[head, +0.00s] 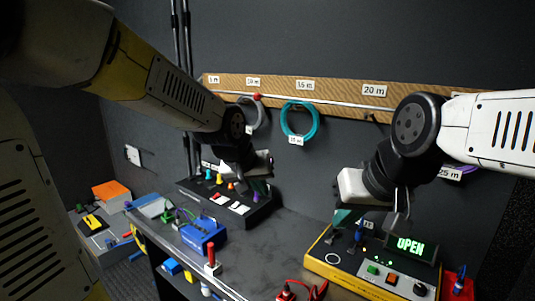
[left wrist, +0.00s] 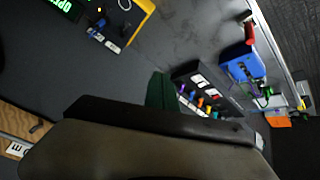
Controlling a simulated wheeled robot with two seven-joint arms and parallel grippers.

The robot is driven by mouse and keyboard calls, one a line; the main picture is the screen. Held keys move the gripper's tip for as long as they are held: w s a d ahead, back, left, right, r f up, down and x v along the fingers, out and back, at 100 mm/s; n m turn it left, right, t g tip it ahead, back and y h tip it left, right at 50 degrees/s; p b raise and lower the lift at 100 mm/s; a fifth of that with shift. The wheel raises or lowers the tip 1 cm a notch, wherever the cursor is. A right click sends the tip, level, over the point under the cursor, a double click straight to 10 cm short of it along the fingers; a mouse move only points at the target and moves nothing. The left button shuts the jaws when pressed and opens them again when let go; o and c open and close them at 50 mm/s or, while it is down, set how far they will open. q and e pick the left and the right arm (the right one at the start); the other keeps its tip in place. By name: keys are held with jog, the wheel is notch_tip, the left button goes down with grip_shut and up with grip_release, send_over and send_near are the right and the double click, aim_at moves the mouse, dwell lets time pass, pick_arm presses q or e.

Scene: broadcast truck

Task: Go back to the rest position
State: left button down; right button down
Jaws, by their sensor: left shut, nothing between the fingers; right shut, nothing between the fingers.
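My left arm comes in from the left, and my left gripper (head: 259,170) hangs in the air in front of the back wall, above the black box with coloured knobs (head: 225,203). It is shut and empty. The left wrist view shows its green fingertip (left wrist: 160,92) and the same black box (left wrist: 205,85) beyond it. My right arm comes in from the right. My right gripper (head: 345,217) is above the yellow-edged tester box (head: 345,279) with a lit OPEN display (head: 411,246). It is shut with nothing held, and the wrist partly hides it.
A wooden rail (head: 340,91) with length labels runs along the wall; a teal cable coil (head: 299,119) and a grey one (head: 252,112) hang there. A blue box (head: 203,235) and a red-handled tool (head: 211,257) stand on the dark bench (head: 270,250). The bench middle is mostly clear.

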pick_arm(q)
jog(key=s+a+r, duration=0.1)
jog(key=s+a, duration=0.5)
jog(key=s, duration=0.2)
jog(key=s+a+r+y, duration=0.1)
jog(key=s+a+r, duration=0.1)
jog(key=s+a, duration=0.4)
jog(key=s, duration=0.3)
jog(key=shift+a+n, duration=0.4)
jog(key=shift+d, duration=0.1)
